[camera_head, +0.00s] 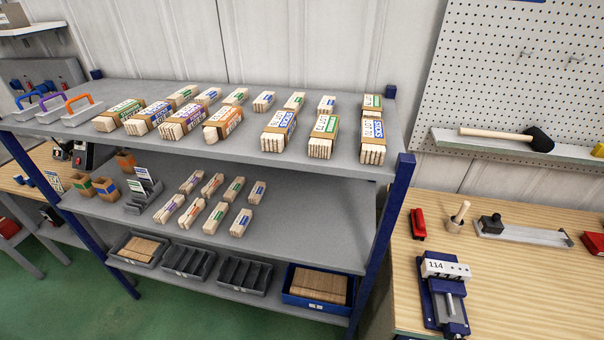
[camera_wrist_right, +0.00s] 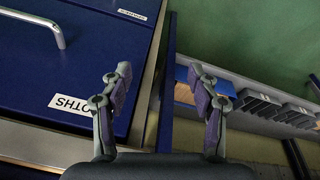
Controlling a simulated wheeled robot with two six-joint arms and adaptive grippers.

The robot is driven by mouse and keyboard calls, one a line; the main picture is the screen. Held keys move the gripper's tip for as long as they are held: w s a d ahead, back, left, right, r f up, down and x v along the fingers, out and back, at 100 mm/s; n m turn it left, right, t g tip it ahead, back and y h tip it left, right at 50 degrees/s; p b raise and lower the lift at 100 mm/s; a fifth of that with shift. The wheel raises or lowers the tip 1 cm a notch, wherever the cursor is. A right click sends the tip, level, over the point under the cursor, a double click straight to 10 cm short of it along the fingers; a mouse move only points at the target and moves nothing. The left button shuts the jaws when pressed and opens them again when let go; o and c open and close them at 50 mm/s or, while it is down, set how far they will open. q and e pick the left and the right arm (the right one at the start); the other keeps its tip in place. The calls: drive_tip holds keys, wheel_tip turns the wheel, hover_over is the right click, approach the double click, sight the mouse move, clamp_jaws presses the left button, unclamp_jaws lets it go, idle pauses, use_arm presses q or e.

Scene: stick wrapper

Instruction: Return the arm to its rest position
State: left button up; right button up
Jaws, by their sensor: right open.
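My right gripper (camera_wrist_right: 160,95) shows in the right wrist view with its two fingers spread apart. Nothing is between the fingers. Below and beyond it are a blue drawer cabinet and the end of the shelf unit. Neither of my arms shows in the head view, and my left gripper is in no view.
A grey shelf unit (camera_head: 310,198) with blue posts holds several wrapped stick bundles (camera_head: 280,128) and trays (camera_head: 188,262). A wooden bench (camera_head: 500,260) with a blue vise (camera_head: 440,303) stands at right. A blue drawer cabinet (camera_wrist_right: 60,70) with a metal handle is close on the wrist view's left.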

drive_tip(key=s+d+f+b, duration=0.1)
drive_tip(key=s+f, duration=0.2)
drive_tip(key=f, duration=0.4)
drive_tip(key=s+f+g+b, duration=0.1)
drive_tip(key=s+f+b, duration=0.1)
drive_tip(key=s+f, duration=0.35)
drive_tip(key=s+d+f+b, duration=0.1)
drive_tip(key=f, duration=0.8)
drive_tip(key=s+f+b, duration=0.2)
drive_tip(key=s+f, duration=0.6)
drive_tip(key=s, duration=0.3)
drive_tip(key=shift+s+f+g, duration=0.2)
drive_tip(key=shift+s+g, duration=0.05)
drive_tip(key=shift+g, duration=0.05)
